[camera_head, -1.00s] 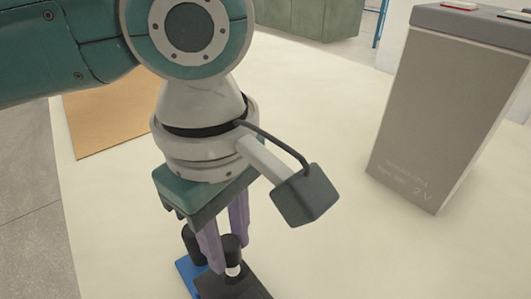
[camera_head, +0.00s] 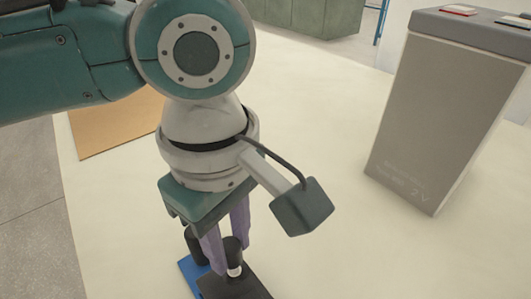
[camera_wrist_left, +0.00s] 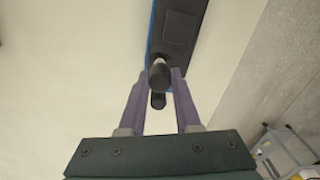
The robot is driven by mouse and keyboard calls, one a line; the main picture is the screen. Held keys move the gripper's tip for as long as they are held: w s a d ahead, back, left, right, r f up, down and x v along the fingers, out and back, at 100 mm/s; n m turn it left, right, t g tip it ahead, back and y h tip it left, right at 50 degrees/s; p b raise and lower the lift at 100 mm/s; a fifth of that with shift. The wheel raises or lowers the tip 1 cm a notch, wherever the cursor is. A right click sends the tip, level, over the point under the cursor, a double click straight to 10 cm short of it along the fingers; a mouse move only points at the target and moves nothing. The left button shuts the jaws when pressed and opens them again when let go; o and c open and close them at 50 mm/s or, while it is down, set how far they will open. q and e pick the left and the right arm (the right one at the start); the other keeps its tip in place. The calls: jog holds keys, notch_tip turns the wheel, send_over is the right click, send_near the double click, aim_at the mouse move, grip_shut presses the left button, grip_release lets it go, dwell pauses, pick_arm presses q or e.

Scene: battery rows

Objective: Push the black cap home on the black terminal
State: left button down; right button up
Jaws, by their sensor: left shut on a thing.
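My left gripper (camera_head: 226,250) points down with its purple fingers shut on a black cap (camera_head: 233,246). In the left wrist view the fingertips (camera_wrist_left: 161,73) stand on either side of the cap (camera_wrist_left: 160,77). A small pale post (camera_head: 235,271) shows just below the cap, above a black block (camera_head: 238,288) with a blue part (camera_head: 190,270) at its side. I cannot tell how deep the cap sits on the post. A second black cylinder (camera_head: 196,244) stands beside the left finger. My right gripper is not in view.
A tall grey battery (camera_head: 435,120) marked 2 V stands at the right on the pale table (camera_head: 340,250). A brown board (camera_head: 115,122) lies at the left. The table between the gripper and the battery is clear.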

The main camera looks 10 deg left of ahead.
pick_arm(q)
jog(key=shift+f, duration=0.6)
jog(key=shift+f+p, duration=0.3)
jog(key=shift+p, duration=0.1)
dwell(0.4)
jog(key=shift+f, duration=0.55)
dwell(0.8)
jog(key=shift+c, duration=0.3)
grip_release()
dwell(0.5)
jog(key=shift+r, duration=0.15)
jog(key=shift+r+p, duration=3.35)
jog(key=shift+p, duration=1.15)
